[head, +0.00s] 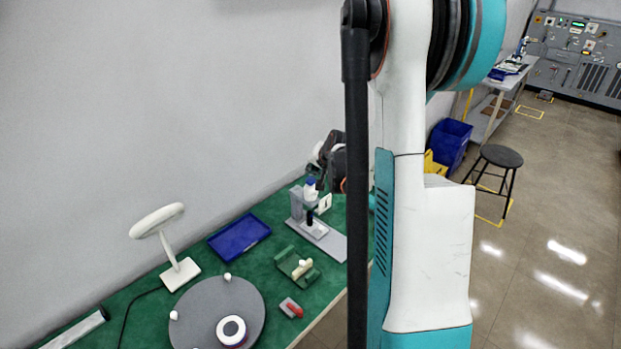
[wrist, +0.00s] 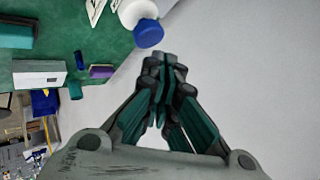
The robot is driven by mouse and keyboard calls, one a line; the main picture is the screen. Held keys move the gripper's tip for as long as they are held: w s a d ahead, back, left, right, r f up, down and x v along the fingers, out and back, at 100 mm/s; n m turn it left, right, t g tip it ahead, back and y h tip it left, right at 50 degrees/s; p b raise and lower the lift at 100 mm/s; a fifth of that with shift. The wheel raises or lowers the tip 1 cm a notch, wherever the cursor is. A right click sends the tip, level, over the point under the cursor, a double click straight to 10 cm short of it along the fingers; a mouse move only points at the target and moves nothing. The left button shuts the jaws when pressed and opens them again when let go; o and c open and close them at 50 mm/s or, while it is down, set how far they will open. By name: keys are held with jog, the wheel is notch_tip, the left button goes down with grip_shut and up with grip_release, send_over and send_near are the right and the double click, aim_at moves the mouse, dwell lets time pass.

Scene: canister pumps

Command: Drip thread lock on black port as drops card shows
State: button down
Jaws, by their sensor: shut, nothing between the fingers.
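A white bottle with a blue cap (head: 311,186) is held up on a grey stand (head: 297,203) on the green bench. A small dark upright part (head: 310,218) is below it, perhaps the black port. A white card (head: 325,202) with a dark mark stands beside it; the mark is too small to read. My dark gripper (head: 327,158) is just above and right of the bottle, partly hidden by my arm. In the wrist view my gripper (wrist: 163,62) is shut and empty, its fingertips close to the bottle's blue cap (wrist: 149,33) but apart from it.
On the bench are a blue tray (head: 240,237), a green holder (head: 298,267) with a pale piece, a red-and-grey item (head: 291,308), a grey round turntable (head: 200,312) and a white lamp (head: 180,273). A wall rises behind. Bare green bench shows between them.

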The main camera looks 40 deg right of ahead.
aim_at(313, 178)
jog(key=shift+r+p, duration=1.55)
jog(key=shift+r, duration=0.95)
dwell(0.3)
notch_tip(313, 178, up, 4)
jog(key=shift+f+p, duration=0.15)
jog(key=shift+p, duration=1.1)
jog(key=shift+f, duration=0.1)
notch_tip(313, 178, down, 9)
jog(key=b, duration=0.6)
dwell(0.5)
jog(key=shift+f+b, duration=0.2)
jog(key=shift+b, duration=0.4)
